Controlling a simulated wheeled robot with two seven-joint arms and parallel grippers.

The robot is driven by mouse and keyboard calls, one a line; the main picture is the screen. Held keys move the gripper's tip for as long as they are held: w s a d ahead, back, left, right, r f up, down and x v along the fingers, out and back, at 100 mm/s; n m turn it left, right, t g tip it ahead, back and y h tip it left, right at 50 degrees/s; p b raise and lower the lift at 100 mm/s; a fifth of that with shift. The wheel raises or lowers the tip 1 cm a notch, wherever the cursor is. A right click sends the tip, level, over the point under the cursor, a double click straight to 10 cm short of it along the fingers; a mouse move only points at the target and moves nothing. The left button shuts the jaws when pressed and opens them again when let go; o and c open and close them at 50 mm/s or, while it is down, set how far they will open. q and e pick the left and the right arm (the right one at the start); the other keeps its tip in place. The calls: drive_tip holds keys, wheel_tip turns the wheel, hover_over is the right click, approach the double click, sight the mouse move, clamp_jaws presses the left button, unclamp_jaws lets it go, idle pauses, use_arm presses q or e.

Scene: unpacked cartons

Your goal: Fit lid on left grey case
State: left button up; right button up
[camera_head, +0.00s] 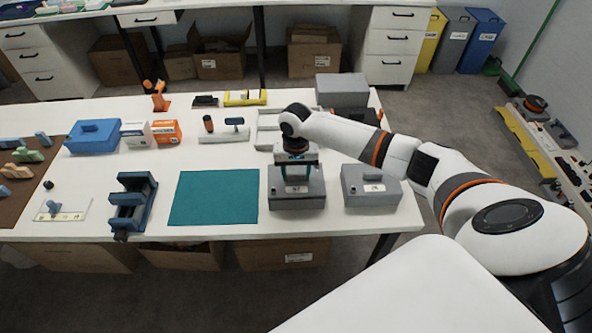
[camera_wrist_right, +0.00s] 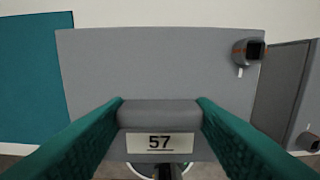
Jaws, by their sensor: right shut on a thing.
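The left grey case (camera_head: 297,202) stands near the front edge of the white table, right of the teal mat. My right gripper (camera_head: 296,178) is over it, pointing down. In the wrist view its teal fingers (camera_wrist_right: 160,125) are shut on the handle (camera_wrist_right: 158,113) of the grey lid (camera_wrist_right: 150,65), above a label reading 57. The lid lies over the case in the head view; whether it is fully seated or slightly raised I cannot tell. My left gripper is not in view.
A second grey case (camera_head: 371,187) stands close on the right. The teal mat (camera_head: 214,197) is clear on the left, with a blue clamp-like fixture (camera_head: 132,203) beyond it. A grey tray (camera_head: 268,130) and a grey box (camera_head: 342,90) stand behind.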

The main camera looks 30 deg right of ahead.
drive_tip(key=shift+f, duration=0.4)
drive_tip(key=o, duration=1.1)
wheel_tip(320, 180, up, 12)
drive_tip(key=shift+r+b, duration=0.1)
drive_tip(key=shift+b, duration=0.45)
